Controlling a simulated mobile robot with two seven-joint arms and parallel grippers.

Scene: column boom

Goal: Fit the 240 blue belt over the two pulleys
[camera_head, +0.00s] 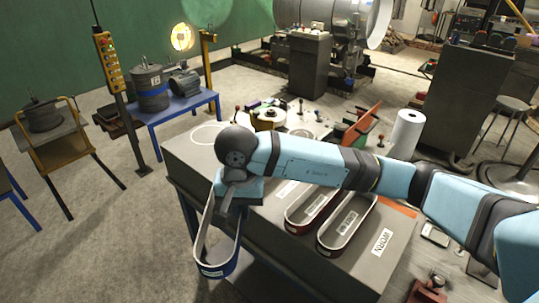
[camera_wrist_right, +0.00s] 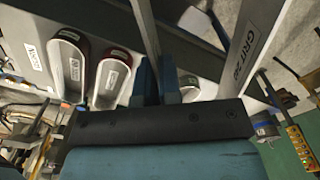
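The blue belt (camera_head: 217,268) is a long loop, blue outside and pale inside. It hangs off the left end of the grey bench in the head view, with its rounded end low. My right gripper (camera_head: 228,203) is shut on the upper part of it. In the right wrist view a pale strip of the belt (camera_wrist_right: 147,30) runs up from between the blue fingers (camera_wrist_right: 157,85). My right forearm hides part of the bench. I cannot make out the two pulleys for certain. My left gripper is not in view.
A red belt (camera_head: 308,217) and a dark belt (camera_head: 345,234) lie on the grey bench (camera_head: 384,262). A white roll (camera_head: 407,130) stands behind my right arm. A blue table (camera_head: 180,112) with drums stands at left.

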